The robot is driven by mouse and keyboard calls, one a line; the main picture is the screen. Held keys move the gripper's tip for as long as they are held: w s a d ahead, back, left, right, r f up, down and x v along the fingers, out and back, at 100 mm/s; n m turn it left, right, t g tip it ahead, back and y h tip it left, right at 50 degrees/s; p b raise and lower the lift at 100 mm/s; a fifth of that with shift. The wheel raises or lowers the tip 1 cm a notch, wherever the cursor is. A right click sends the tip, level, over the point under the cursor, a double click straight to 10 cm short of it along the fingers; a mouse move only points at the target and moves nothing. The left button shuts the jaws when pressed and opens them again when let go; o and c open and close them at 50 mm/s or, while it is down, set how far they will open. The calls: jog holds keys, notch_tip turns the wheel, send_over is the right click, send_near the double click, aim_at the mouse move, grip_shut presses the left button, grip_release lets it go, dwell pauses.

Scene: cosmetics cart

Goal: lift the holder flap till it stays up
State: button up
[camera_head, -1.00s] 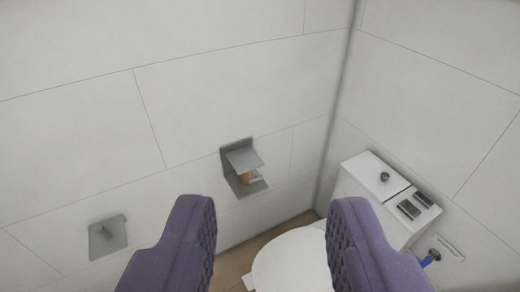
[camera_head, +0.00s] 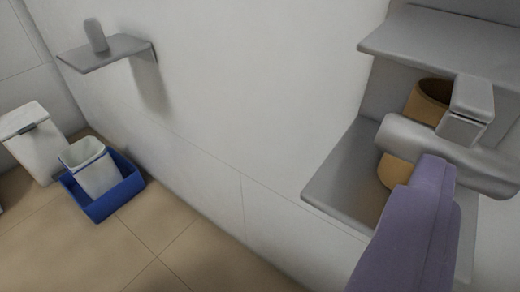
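The grey holder (camera_head: 345,170) is close at the right in the head view, fixed to the white wall. Its flap (camera_head: 440,42), a flat grey plate, juts out over the roll at the top right; I cannot tell whether it stays up by itself. A brown roll (camera_head: 400,172) sits under it, partly hidden by a grey rod with a block on it (camera_head: 410,137). My gripper (camera_head: 436,170) shows as purple finger padding at the lower right, its tip at or just in front of the rod, below the flap. I cannot make out two separate fingers or any touch.
A small grey shelf (camera_head: 85,57) with an upright grey object (camera_head: 96,35) is on the wall at upper left. A white bin (camera_head: 92,170) stands in a blue tray (camera_head: 125,195) by another white bin (camera_head: 30,145). The tiled floor in front is clear.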

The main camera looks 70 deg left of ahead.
aim_at(456, 139)
jog(key=s+a+f+y, duration=0.1)
jog(key=s+a+y, duration=0.1)
jog(key=s+a, duration=0.1)
jog(key=shift+m+t, duration=0.4)
jog(key=b+x, duration=0.1)
jog(key=x, duration=0.5)
jog(key=shift+w+a+f+b, duration=0.1)
jog(key=shift+w+f+b, duration=0.1)
jog(key=shift+w+b, duration=0.15)
jog(key=shift+c, duration=0.2)
jog(key=c, duration=1.4)
jog(key=shift+r+h, duration=0.15)
jog(key=shift+h, duration=0.15)
